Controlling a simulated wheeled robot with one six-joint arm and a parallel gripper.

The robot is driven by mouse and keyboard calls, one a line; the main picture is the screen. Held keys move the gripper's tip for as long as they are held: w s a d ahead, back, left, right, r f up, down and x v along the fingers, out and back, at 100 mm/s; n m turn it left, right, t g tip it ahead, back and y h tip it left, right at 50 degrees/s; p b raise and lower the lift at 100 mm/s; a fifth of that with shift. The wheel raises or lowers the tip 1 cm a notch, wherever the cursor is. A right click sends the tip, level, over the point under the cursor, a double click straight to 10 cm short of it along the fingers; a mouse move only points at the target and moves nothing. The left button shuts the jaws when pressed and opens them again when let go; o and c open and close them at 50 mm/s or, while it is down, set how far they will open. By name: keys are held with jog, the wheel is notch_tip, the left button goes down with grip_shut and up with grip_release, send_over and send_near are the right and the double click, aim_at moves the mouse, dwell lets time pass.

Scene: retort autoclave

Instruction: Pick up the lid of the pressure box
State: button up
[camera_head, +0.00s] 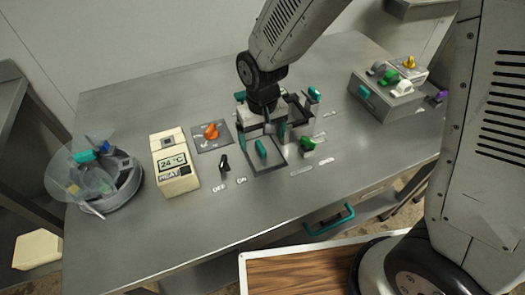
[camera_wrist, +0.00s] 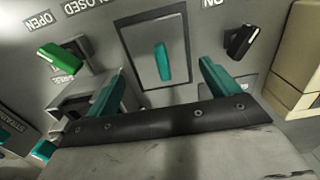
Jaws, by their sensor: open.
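The lid (camera_head: 266,168), a flat grey rectangular plate with an upright teal handle (camera_head: 261,149), lies at the front middle of the metal table. In the wrist view the lid (camera_wrist: 139,42) is in the upper middle, with its teal handle (camera_wrist: 161,62) near its centre. My gripper (camera_head: 262,143) is over the lid, pointing down. Its teal fingers are spread wide and empty. In the wrist view my gripper (camera_wrist: 163,70) has one finger to each side of the handle in the picture; neither visibly touches it. The height gap is hard to tell.
A green knob (camera_head: 307,143) stands close right of the lid, and a black switch (camera_head: 225,164) to its left. A temperature display box (camera_head: 176,178), an orange knob (camera_head: 211,131) and a round clear-lidded container (camera_head: 124,196) are further left. A grey box (camera_head: 385,100) stands at right.

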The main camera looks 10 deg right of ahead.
aim_at(263, 146)
notch_tip(263, 146, down, 4)
jog(key=shift+w+f, duration=0.1)
jog(key=shift+f, duration=0.1)
jog(key=c, duration=1)
jog(key=shift+r, duration=0.2)
